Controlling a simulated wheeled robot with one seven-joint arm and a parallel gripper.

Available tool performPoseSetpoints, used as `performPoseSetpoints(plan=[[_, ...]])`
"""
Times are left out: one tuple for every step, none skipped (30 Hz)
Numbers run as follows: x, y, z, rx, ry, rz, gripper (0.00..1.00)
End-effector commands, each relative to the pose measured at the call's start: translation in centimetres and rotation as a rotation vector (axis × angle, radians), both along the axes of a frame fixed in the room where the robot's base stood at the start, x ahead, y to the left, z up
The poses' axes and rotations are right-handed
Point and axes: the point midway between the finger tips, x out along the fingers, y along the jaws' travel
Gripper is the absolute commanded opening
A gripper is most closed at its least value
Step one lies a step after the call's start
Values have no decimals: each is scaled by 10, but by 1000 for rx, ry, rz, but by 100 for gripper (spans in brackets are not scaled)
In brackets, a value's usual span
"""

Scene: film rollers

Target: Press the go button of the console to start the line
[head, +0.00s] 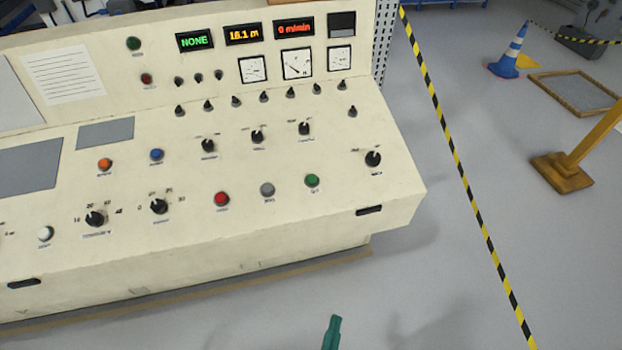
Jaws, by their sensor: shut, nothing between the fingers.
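The cream console (300,222) fills the left and middle of the head view. Near its front edge on the right stand a red button (222,199), a grey button (267,189) and a green button (312,180) in a row. Their small labels are too blurred to read surely, so I cannot confirm which one says go. Another green round piece (133,44) is on the upright back panel. My gripper (334,322), teal, shows only as a narrow shut tip at the bottom edge, empty. In the picture it is below the console's front, apart from the buttons.
Knobs, such as the black knob (373,159), surround the buttons. Displays on the back panel read NONE (194,41), 16.1 m and 0 m/min. A yellow-black floor stripe (460,150) runs along the right. A yellow post (575,165) and a blue-white cone (512,55) stand beyond it.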

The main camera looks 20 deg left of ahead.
Motion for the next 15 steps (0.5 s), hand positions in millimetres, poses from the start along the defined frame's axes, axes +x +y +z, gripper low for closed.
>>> performPoseSetpoints(plan=[[20, 4, -2, 26, 1, 2, 0], [30, 7, -3, 42, 8, 2, 0], [42, 10, -6, 63, 18, 1, 0], [52, 13, -7, 79, 26, 2, 0], [62, 16, -8, 95, 33, 1, 0], [75, 20, -9, 115, 43, 1, 0], [85, 23, -9, 130, 50, 0, 0], [94, 26, -8, 146, 57, 0, 0], [107, 30, -7, 166, 67, 0, 0], [117, 34, -7, 181, 76, 0, 0], [126, 38, -6, 196, 83, -2, 0], [139, 42, -3, 216, 95, -4, 0], [148, 46, -1, 231, 102, -4, 0], [157, 51, 1, 245, 110, -4, 0], [169, 57, 4, 263, 121, -4, 0]])
